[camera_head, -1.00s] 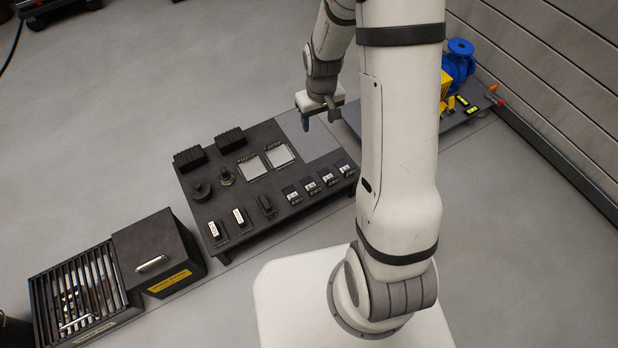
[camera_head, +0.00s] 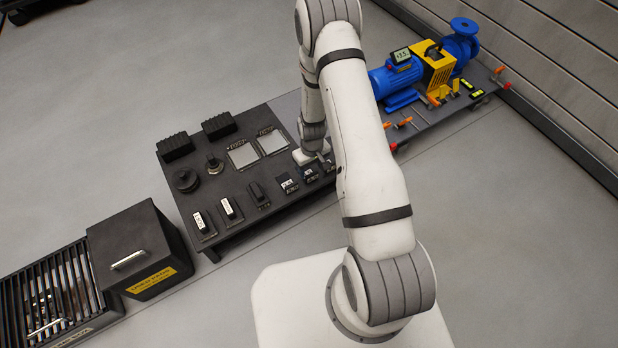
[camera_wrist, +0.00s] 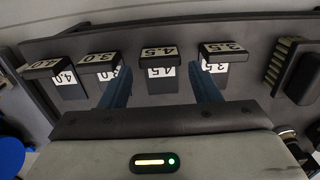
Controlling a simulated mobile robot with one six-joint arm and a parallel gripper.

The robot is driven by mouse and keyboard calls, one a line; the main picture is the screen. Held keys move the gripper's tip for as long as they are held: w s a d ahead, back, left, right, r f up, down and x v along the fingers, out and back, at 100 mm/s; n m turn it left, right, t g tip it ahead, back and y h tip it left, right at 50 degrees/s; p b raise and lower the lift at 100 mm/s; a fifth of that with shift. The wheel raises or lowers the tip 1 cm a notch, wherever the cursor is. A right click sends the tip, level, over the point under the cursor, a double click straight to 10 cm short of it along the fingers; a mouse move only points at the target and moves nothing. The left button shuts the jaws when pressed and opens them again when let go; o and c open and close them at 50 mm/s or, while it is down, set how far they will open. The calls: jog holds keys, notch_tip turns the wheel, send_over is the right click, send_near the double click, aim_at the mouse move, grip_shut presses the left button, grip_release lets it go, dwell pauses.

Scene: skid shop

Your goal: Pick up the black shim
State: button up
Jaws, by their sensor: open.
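Several black shim-like pieces with printed numbers stand in a row in the wrist view, each above a white tag: 4.0 (camera_wrist: 53,64), 3.0 (camera_wrist: 98,60), 4.5 (camera_wrist: 158,52) and one reading 3.5 or 2.5 (camera_wrist: 222,48). I cannot tell which one is the black shim meant. My gripper (camera_wrist: 158,75) is open, with its blue fingers spread either side of the 4.5 piece. Nothing shows held between them. In the head view, my gripper's pale body is low over the row's right part, its fingertips hidden. One labelled piece (camera_head: 288,184) shows left of it.
The dark table (camera_head: 232,196) also bears two grey plates (camera_head: 242,155), ribbed black blocks (camera_head: 175,146) and white-labelled pieces (camera_head: 230,209). A blue pump set (camera_head: 402,75) stands right. A black lidded box (camera_head: 135,245) and slatted bin (camera_head: 50,297) stand left.

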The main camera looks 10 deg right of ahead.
aim_at(311, 174)
notch_tip(311, 174, down, 4)
jog(key=shift+f+b, duration=0.15)
jog(key=shift+b, duration=0.75)
jog(key=c, duration=0.8)
